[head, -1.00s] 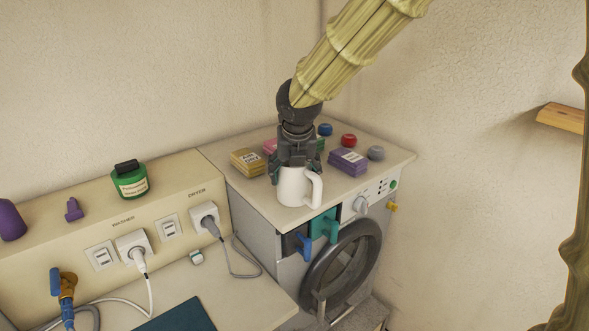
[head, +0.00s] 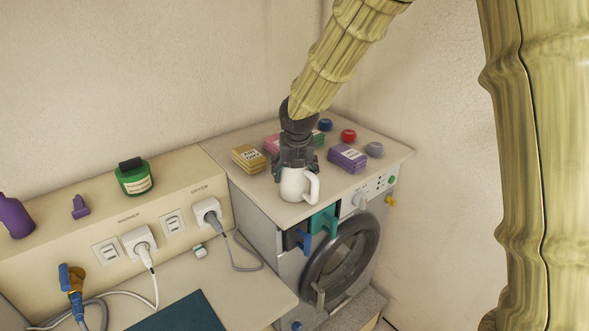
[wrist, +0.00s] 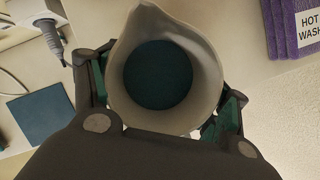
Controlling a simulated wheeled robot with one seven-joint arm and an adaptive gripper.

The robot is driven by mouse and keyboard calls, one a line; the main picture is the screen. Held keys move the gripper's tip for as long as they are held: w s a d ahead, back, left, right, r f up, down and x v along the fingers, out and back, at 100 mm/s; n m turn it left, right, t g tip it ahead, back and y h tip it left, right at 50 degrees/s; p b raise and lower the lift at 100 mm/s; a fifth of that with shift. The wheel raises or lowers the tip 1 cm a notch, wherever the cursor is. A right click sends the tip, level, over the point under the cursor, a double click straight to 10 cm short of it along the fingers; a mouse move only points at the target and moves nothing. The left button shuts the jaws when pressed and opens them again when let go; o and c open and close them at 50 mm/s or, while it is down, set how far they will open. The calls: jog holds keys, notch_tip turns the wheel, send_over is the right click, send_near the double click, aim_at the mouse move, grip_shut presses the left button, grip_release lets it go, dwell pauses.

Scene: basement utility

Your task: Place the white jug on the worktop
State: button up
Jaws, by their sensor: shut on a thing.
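My gripper (head: 296,165) is shut on the white jug (head: 298,185), with a finger on either side of its upper body. The jug is upright, its handle to the right in the head view, over the front part of the washing machine's pale top (head: 262,186). I cannot tell whether its base touches that top. In the wrist view I look into the jug (wrist: 207,75), whose spout points up; its inside bottom shows as a dark teal disc. The lower pale worktop (head: 250,292) is at the front left, with a dark teal mat (head: 182,315) on it.
A ledge (head: 70,230) with sockets, plugs and a green jar (head: 134,178) runs along the wall. Cables cross the worktop's back; its right part looks clear.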

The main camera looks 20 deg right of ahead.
jog(key=shift+d, duration=0.1)
jog(key=o, duration=1.3)
jog(key=shift+f, duration=0.1)
jog(key=shift+s, duration=0.1)
jog(key=b+v, duration=0.2)
jog(key=v, duration=1)
jog(key=shift+b, duration=0.4)
